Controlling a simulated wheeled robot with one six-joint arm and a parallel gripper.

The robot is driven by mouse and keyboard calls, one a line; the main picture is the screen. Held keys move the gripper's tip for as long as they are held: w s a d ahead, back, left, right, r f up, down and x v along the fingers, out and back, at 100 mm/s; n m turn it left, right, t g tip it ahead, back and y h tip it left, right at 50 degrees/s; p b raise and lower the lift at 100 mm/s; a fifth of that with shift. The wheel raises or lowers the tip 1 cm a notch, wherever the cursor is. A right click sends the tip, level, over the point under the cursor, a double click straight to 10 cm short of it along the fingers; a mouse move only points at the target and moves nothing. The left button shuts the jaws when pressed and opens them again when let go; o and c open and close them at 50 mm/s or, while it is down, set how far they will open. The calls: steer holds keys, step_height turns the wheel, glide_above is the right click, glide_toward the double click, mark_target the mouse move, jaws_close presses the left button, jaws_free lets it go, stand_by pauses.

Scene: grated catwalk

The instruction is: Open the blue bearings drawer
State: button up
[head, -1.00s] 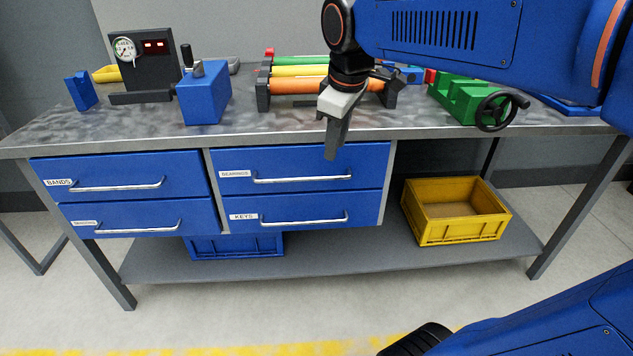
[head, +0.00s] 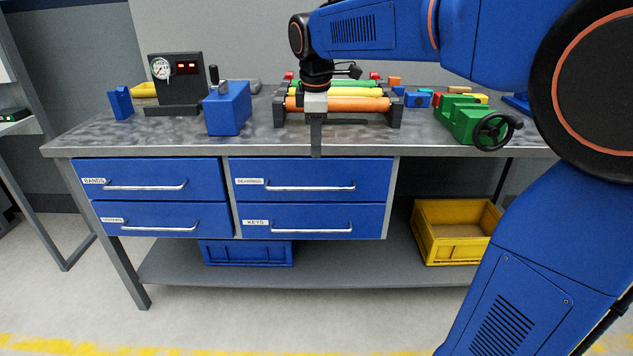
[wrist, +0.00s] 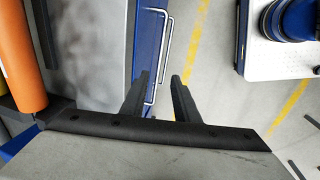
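The blue bearings drawer (head: 350,170) is the upper right one of the drawers under the workbench. It is closed, with a white label and a silver bar handle (head: 310,188). My gripper (head: 316,152) points down at the bench's front edge, above the bearings handle in the head view, and does not hold it. In the wrist view my gripper (wrist: 160,76) has its two dark fingers apart with nothing between them. Blue drawer front (wrist: 147,45) and silver handles (wrist: 168,40) show beyond the fingertips, but which drawer each belongs to is hard to tell.
The keys drawer (head: 360,217) is below and the bands drawer (head: 150,172) is to the left; both are closed. A roller stand (head: 393,115), a blue block (head: 228,110) and a green vise (head: 460,120) stand on the bench. A yellow crate (head: 455,250) sits on the lower shelf.

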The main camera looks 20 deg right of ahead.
mark_target(316, 189)
steer(key=f, duration=0.4)
steer(key=w+f, duration=0.1)
steer(key=f, duration=0.3)
steer(key=w+f, duration=0.1)
steer(key=f, duration=0.4)
steer(key=shift+w+d+f, duration=0.1)
steer(key=shift+w+d, duration=0.15)
steer(key=shift+d, duration=0.15)
jaws_close()
